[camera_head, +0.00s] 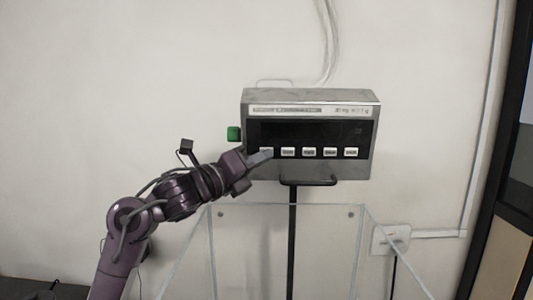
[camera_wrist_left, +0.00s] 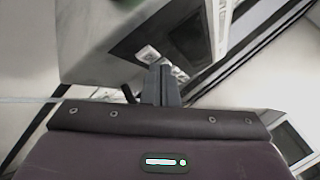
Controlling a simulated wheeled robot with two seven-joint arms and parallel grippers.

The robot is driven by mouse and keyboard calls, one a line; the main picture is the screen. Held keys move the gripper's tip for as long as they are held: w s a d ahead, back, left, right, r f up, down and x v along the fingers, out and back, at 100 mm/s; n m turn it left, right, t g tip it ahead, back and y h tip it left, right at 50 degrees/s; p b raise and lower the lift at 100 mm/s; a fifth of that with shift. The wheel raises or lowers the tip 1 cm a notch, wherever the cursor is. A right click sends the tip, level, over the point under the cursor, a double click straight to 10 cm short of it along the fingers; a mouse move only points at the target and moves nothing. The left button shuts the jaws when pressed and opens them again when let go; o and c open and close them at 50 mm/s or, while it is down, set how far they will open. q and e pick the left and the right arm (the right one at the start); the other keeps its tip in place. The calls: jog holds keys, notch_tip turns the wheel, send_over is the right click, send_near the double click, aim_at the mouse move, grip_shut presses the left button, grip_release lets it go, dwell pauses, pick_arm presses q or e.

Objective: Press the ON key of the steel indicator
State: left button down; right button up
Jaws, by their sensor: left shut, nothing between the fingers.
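The steel indicator (camera_head: 310,109) is a grey metal box on a black post, with a dark display and a row of white keys (camera_head: 309,152) along its lower front. The key labels are too small to read, so I cannot tell which is ON. My left gripper (camera_head: 261,157) is shut and empty, its tip in front of the leftmost key and partly hiding it. I cannot tell whether it touches. In the left wrist view the shut fingers (camera_wrist_left: 162,86) point at the indicator (camera_wrist_left: 90,40), close to its white keys (camera_wrist_left: 148,54). My right gripper is not in view.
A green button (camera_head: 234,133) sticks out at the indicator's left side. A black handle-like bracket (camera_head: 308,183) is below it. A clear-walled box (camera_head: 285,207) stands in front of the post. A wall socket (camera_head: 390,239) is at the right. Bare wall lies left.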

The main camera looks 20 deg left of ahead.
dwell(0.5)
pick_arm(q)
jog(key=shift+w+a+r, duration=0.1)
jog(key=shift+w, duration=0.25)
dwell(0.3)
jog(key=shift+s, duration=0.15)
jog(key=shift+s+d+b, duration=0.2)
jog(key=shift+s+b, duration=0.2)
jog(key=shift+s, duration=0.2)
jog(key=s, duration=0.1)
jog(key=s+d+b, duration=0.1)
jog(key=s, duration=0.1)
jog(key=s+f, duration=0.1)
jog(key=shift+s+d+b, duration=0.15)
jog(key=shift+s+b, duration=0.25)
